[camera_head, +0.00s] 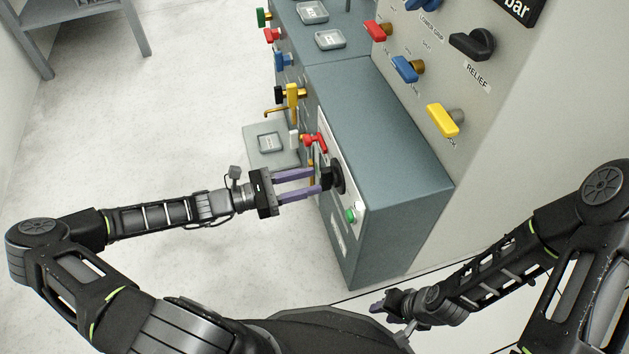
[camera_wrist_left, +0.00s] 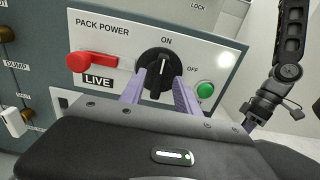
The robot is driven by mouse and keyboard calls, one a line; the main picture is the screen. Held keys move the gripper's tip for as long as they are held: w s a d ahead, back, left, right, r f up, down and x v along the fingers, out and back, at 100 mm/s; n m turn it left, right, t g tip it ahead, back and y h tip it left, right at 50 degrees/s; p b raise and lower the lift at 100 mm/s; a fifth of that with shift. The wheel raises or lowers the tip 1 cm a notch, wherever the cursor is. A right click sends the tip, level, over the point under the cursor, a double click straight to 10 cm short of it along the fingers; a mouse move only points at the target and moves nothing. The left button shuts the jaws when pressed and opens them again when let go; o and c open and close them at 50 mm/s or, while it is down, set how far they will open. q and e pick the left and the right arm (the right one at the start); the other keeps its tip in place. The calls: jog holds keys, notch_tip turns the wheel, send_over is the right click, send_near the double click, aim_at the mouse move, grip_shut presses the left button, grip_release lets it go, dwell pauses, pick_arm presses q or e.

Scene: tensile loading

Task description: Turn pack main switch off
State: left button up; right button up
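The pack main switch is a black rotary knob (camera_wrist_left: 157,66) on a white PACK POWER plate (camera_wrist_left: 205,58) with ON above and OFF to the right. Its white pointer line points up toward ON. The knob also shows in the head view (camera_head: 337,178). My left gripper (camera_head: 319,181) is at the knob, its purple fingers parted; in the left wrist view its fingertips (camera_wrist_left: 160,88) lie either side of the knob's lower part. I cannot tell whether they touch it. My right gripper (camera_head: 384,305) is low at the bottom centre, away from the panel, its fingers too small to judge.
A red lever (camera_wrist_left: 92,61) marked LIVE sits left of the knob, a green button (camera_wrist_left: 205,90) right of it. Farther along the cabinet (camera_head: 390,150) are a yellow handle (camera_head: 291,95) and other coloured levers. A grey wall panel carries a yellow knob (camera_head: 441,119). Open floor lies left.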

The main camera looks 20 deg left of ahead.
aim_at(328, 179)
pick_arm(q)
jog(key=shift+x, duration=1.1)
jog(key=shift+c, duration=0.2)
grip_shut()
